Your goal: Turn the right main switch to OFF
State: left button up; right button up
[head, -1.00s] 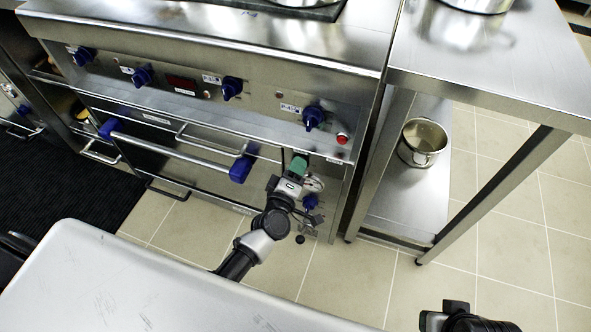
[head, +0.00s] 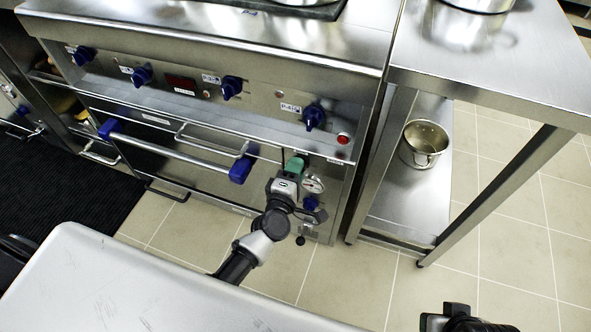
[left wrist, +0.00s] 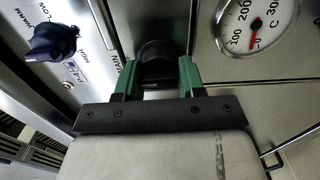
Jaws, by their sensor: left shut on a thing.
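My left gripper (head: 296,163) is at the stove's front panel, below the row of blue knobs and left of the dial gauge (head: 313,184). In the left wrist view, its two green fingers (left wrist: 160,77) are shut on a black knob, the main switch (left wrist: 158,52), one finger on each side. A label reading "MAIN" is partly visible beside it. In the head view the gripper hides this switch. The switch's pointer and its ON and OFF marks cannot be made out. My right gripper's fingers do not show.
A blue knob (left wrist: 52,43) is left of the switch in the wrist view. The oven handle (head: 175,150) is left of my gripper. A steel table (head: 480,60) with a pot (head: 424,144) on its lower shelf stands at the right. Tiled floor is free in front.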

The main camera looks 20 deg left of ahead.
pick_arm(q)
jog(key=o, duration=0.9)
jog(key=shift+c, duration=0.2)
jog(key=s+p, duration=0.1)
jog(key=s, duration=0.9)
jog(key=shift+s+a, duration=0.2)
jog(key=shift+s, duration=0.2)
